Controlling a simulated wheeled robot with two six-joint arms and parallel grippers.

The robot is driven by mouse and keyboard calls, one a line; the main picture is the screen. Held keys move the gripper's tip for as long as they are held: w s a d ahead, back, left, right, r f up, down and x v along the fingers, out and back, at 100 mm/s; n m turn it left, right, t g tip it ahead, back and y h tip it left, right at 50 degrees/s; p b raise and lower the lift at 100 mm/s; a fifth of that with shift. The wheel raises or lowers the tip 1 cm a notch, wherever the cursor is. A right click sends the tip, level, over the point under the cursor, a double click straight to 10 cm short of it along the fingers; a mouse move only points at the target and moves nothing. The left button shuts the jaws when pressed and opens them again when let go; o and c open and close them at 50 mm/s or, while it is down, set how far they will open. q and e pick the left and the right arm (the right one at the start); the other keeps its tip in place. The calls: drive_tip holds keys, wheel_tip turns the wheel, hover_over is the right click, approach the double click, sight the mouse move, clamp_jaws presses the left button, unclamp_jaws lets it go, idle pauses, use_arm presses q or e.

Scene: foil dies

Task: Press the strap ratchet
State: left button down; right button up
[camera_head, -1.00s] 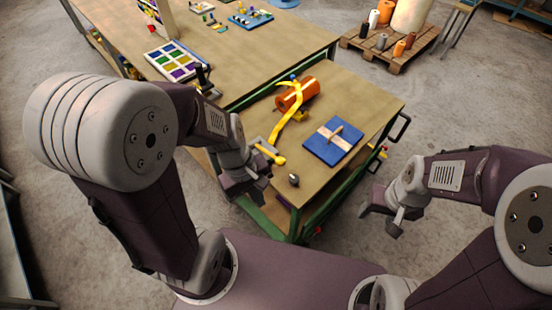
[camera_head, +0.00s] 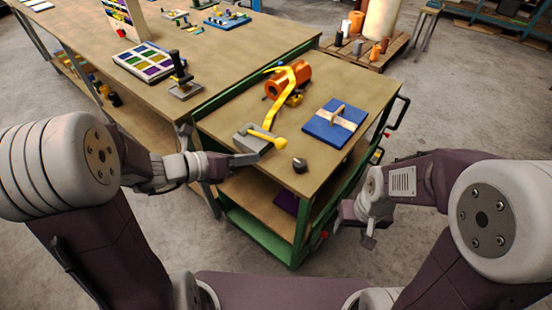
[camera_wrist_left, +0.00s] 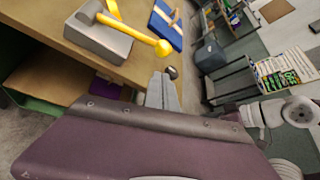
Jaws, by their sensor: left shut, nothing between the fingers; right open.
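The strap ratchet is a grey block (camera_head: 252,138) with a yellow lever ending in a round knob (camera_head: 281,143), on the near left corner of the cart top. A yellow strap (camera_head: 279,100) runs from it over an orange cylinder (camera_head: 291,80). In the left wrist view the grey block (camera_wrist_left: 97,38) and yellow knob (camera_wrist_left: 163,47) show at the upper left. My left gripper (camera_head: 256,158) is shut and empty, just in front of the block at the cart's edge; I cannot tell whether it touches. My right gripper (camera_head: 350,215) is open and empty, off the cart's near right side.
A blue board with a wooden handle (camera_head: 321,130) lies right of the strap. A dark rounded object (camera_head: 299,165) sits near the front edge. A long workbench (camera_head: 190,60) stands behind left, with a colored tray (camera_head: 147,62) and a black-handled tool (camera_head: 181,75). Bare cart top (camera_head: 318,93) lies at the back right.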

use_arm(q)
drive_tip(key=b, duration=0.2)
hover_over(277, 168)
drive_tip(key=f, duration=0.4)
drive_tip(key=shift+s+a+f, duration=0.1)
drive_tip(key=shift+s+a, duration=0.2)
drive_tip(key=shift+a, duration=0.05)
drive_tip(key=shift+w+d+f, duration=0.15)
drive_tip(key=shift+w+d, duration=0.2)
drive_tip(key=shift+d, duration=0.05)
drive_tip(key=w+a+r+n+h+p, duration=0.2)
drive_tip(key=r+p, duration=0.3)
drive_tip(key=p, duration=0.3)
drive_tip(key=w+a+r+n+h+p, duration=0.2)
drive_tip(key=a+r+n+p, duration=0.2)
drive_tip(key=p, duration=0.5)
wheel_tip(277, 168, up, 3)
drive_tip(key=shift+w+f+g+h, duration=0.15)
drive_tip(key=shift+f+g+h, duration=0.05)
drive_tip(key=shift+g+h, duration=0.2)
drive_tip(key=shift+r, duration=0.1)
